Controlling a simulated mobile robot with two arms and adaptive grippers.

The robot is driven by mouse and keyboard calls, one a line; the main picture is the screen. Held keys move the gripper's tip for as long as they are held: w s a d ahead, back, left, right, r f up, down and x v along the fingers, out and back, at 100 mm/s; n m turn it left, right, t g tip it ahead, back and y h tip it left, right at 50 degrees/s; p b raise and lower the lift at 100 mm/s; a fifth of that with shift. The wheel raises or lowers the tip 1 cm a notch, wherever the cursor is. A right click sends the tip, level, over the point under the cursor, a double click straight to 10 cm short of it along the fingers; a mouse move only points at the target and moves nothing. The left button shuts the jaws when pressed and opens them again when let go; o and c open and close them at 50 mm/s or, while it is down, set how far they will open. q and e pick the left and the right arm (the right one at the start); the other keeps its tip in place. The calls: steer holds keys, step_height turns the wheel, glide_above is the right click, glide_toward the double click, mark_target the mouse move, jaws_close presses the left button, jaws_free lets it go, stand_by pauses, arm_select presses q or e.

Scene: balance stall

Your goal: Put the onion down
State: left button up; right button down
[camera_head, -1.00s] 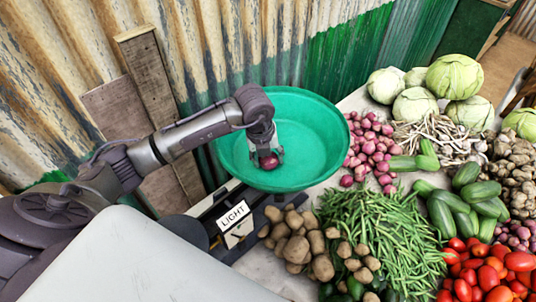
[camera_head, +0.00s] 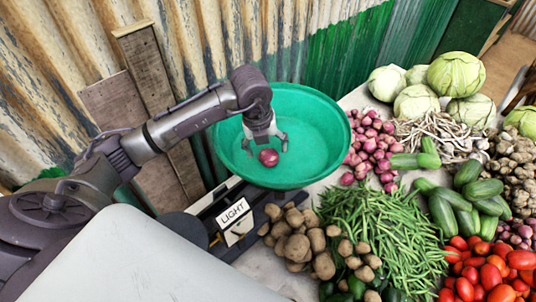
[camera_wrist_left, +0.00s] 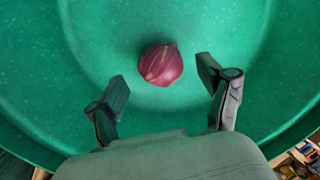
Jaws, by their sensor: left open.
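The red onion (camera_head: 268,158) rests in the green bowl (camera_head: 318,125) of the balance, toward its front left part. My left gripper (camera_head: 265,143) is above the bowl with its fingers spread apart, just over the onion. In the left wrist view, the onion (camera_wrist_left: 160,65) lies alone on the green bowl floor, beyond the fingertips and apart from them. The left gripper (camera_wrist_left: 163,88) is open and empty. My right gripper does not show.
A "LIGHT" sign (camera_head: 233,212) stands in front of the bowl. Potatoes (camera_head: 296,245), green beans (camera_head: 375,235) and a pile of small red onions (camera_head: 370,140) lie close to the bowl's right. A corrugated wall (camera_head: 250,45) stands behind.

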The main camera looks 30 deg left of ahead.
mark_target(262, 156)
arm_select(q)
step_height(262, 156, up, 8)
steer(key=s+b, duration=0.1)
steer(key=shift+s+a+r+b, duration=0.2)
steer(key=shift+a+r+b, duration=0.05)
steer(key=shift+a+b, duration=0.1)
